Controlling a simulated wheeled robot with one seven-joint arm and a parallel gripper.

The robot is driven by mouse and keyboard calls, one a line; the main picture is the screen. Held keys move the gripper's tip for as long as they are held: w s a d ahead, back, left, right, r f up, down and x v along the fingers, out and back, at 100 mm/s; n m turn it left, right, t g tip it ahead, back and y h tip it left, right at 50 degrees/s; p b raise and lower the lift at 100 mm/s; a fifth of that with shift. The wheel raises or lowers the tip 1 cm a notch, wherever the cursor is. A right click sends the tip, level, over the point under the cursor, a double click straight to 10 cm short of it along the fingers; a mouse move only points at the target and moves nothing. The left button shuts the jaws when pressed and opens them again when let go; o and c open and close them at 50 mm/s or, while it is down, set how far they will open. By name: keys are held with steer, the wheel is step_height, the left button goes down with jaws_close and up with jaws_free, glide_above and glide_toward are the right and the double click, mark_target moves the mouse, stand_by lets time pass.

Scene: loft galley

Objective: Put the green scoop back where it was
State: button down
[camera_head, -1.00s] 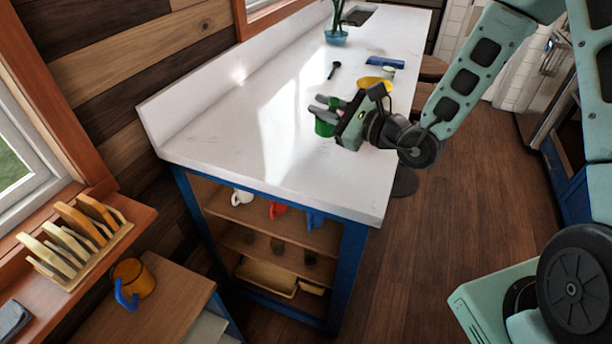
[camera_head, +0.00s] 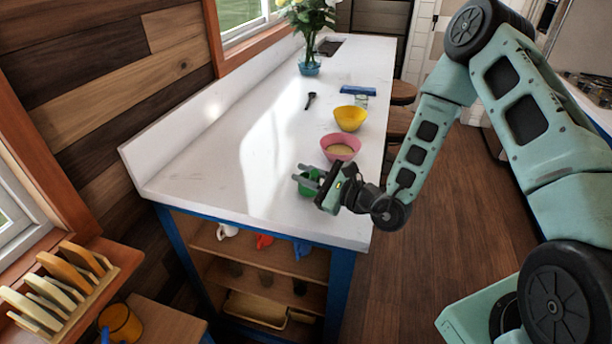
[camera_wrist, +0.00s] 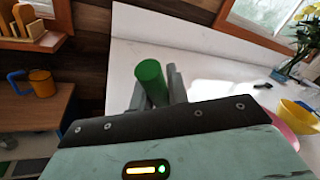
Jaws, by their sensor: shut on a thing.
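My gripper (camera_head: 308,180) is shut on the green scoop (camera_head: 309,186) over the near end of the white counter. In the wrist view the green scoop (camera_wrist: 151,80) shows as a green cylinder between the two grey fingers of my gripper (camera_wrist: 156,88). Whether it touches the counter I cannot tell. A pink bowl (camera_head: 340,153) with pale contents stands just beyond my gripper. A yellow bowl (camera_head: 350,119) stands farther back.
The white counter (camera_head: 230,165) has clear room to the left. A black utensil (camera_head: 310,100), blue object (camera_head: 358,90), glass (camera_head: 361,101) and flower vase (camera_head: 309,65) are farther back. Mugs (camera_head: 264,241) stand on shelves below. A rack (camera_head: 60,295) and orange mug (camera_head: 121,323) are at lower left.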

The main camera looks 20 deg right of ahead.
steer(key=shift+f, duration=0.5)
steer(key=shift+f, duration=0.2)
steer(key=c, duration=1.4)
jaws_free()
steer(key=shift+o, duration=0.2)
steer(key=shift+r, duration=0.15)
